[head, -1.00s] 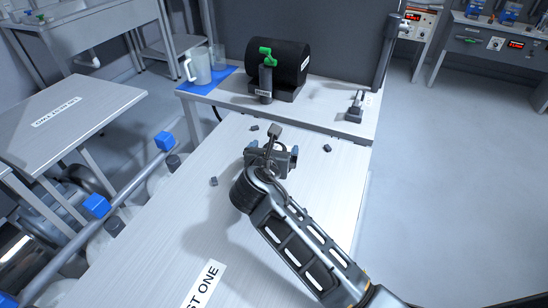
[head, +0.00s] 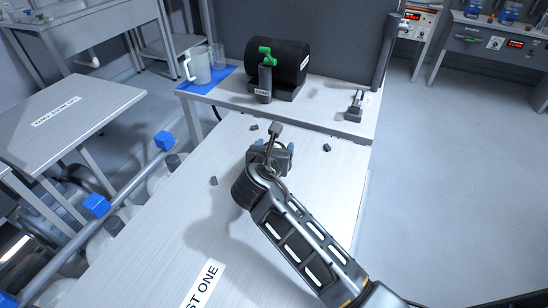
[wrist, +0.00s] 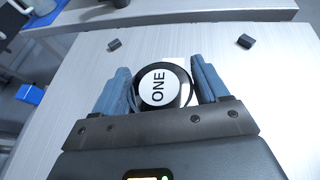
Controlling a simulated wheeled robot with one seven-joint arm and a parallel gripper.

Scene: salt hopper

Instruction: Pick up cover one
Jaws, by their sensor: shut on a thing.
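Cover one (wrist: 163,85) is a round dark-rimmed disc with a white face reading "ONE", seen in the wrist view between the two blue fingers. My gripper (wrist: 160,70) is shut on it, one finger at each side. In the head view my gripper (head: 270,154) is over the light bench, and its own body and wrist hide the cover. How far the cover is above the bench cannot be told.
Small dark blocks stand around my gripper on the bench (head: 185,265), one at left (head: 213,181) and one at right (head: 327,148). A raised shelf behind holds a black drum (head: 285,62) with a green-handled valve, a jug (head: 197,65) on a blue mat and a small dark fixture (head: 355,107).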

